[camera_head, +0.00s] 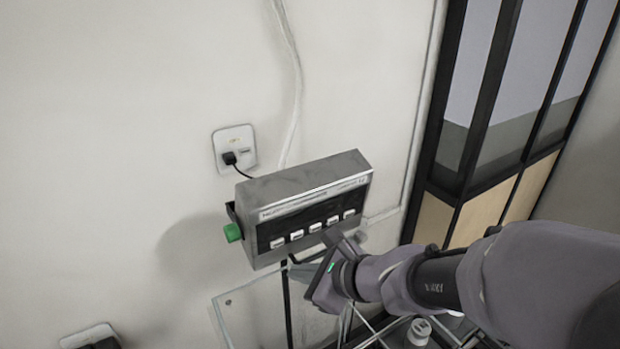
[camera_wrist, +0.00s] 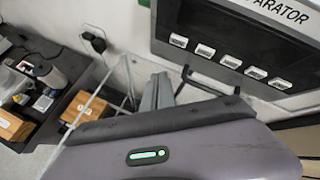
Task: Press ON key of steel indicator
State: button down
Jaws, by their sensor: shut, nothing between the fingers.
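The steel indicator (camera_head: 310,205) is a grey box with a dark front panel on the wall side. A row of several white keys (camera_head: 296,235) runs along its lower front, and the key row also shows in the wrist view (camera_wrist: 205,50). The key labels are too small to read, so I cannot tell which is ON. My gripper (camera_head: 300,270) is just below and in front of the indicator, partly overlapping its lower edge. In the wrist view my gripper (camera_wrist: 157,92) is shut and empty, its fingertips below and left of the keys, apart from them.
A green knob (camera_head: 233,232) sits on the indicator's left side. A wall socket (camera_head: 234,148) with a black plug is behind it. A dark table (camera_wrist: 50,125) at the wrist view's left holds wooden blocks (camera_wrist: 15,125) and small items. A dark-framed glazed partition (camera_head: 500,120) stands right.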

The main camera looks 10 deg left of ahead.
aim_at(273, 250)
jog(key=shift+w+a+r, duration=0.15)
jog(key=shift+w+a, duration=0.55)
jog(key=shift+w, duration=0.2)
jog(key=shift+w+a+r, duration=0.15)
jog(key=shift+w+a, duration=0.5)
jog(key=shift+w, duration=0.2)
jog(key=shift+w, duration=0.1)
dwell(0.6)
jog(key=shift+w+a, duration=0.25)
jog(key=shift+w+a+r, duration=0.15)
jog(key=shift+w+a, duration=0.05)
jog(key=shift+w, duration=0.05)
dwell(0.7)
dwell(0.4)
jog(key=shift+s+d, duration=0.5)
jog(key=shift+s, duration=0.15)
jog(key=shift+f, duration=0.2)
jog(key=shift+s+d+f+b, duration=0.15)
jog(key=shift+s+d+b, duration=0.35)
jog(key=shift+s+d, duration=0.4)
jog(key=shift+s+d+f+b, duration=0.1)
jog(key=shift+s+d+b, duration=0.45)
jog(key=shift+s, duration=0.5)
